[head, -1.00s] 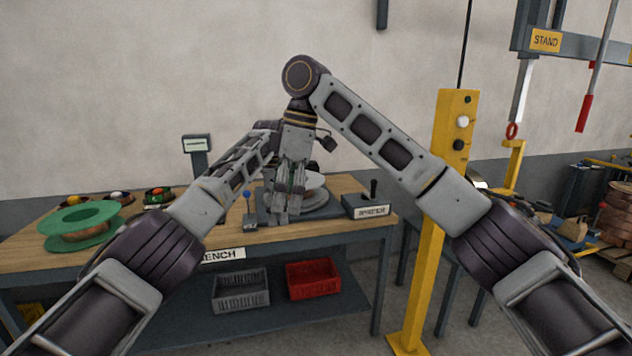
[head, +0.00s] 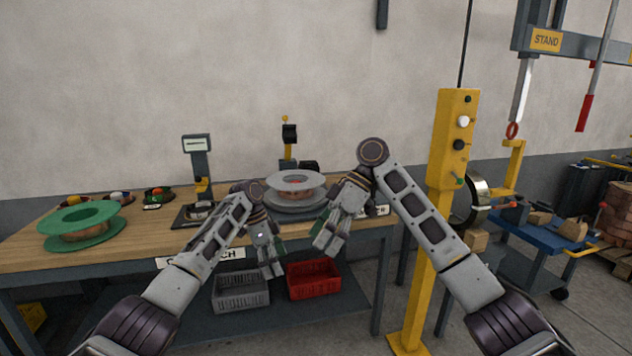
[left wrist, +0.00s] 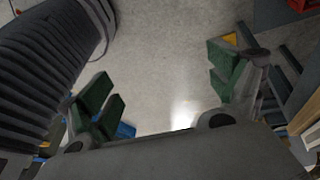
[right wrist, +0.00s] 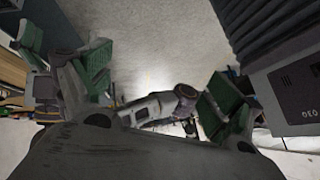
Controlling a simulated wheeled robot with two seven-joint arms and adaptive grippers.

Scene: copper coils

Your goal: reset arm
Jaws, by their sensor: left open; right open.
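My left gripper (head: 272,262) hangs in front of the bench's front edge in the head view, above the grey crate. In the left wrist view its green-padded fingers (left wrist: 168,90) stand apart with only floor between them. My right gripper (head: 326,242) is in front of the bench to the right of the left one, pointing down and left. In the right wrist view its green-padded fingers (right wrist: 150,80) are spread, with nothing held; part of my other arm shows beyond them. Both grippers are empty and apart from each other.
The bench (head: 110,250) holds a green spool (head: 82,235), a grey spool (head: 294,182) on a round base, a scale (head: 196,215) and small bowls. A grey crate (head: 240,298) and a red crate (head: 314,291) sit on the shelf below. A yellow post (head: 421,270) stands right.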

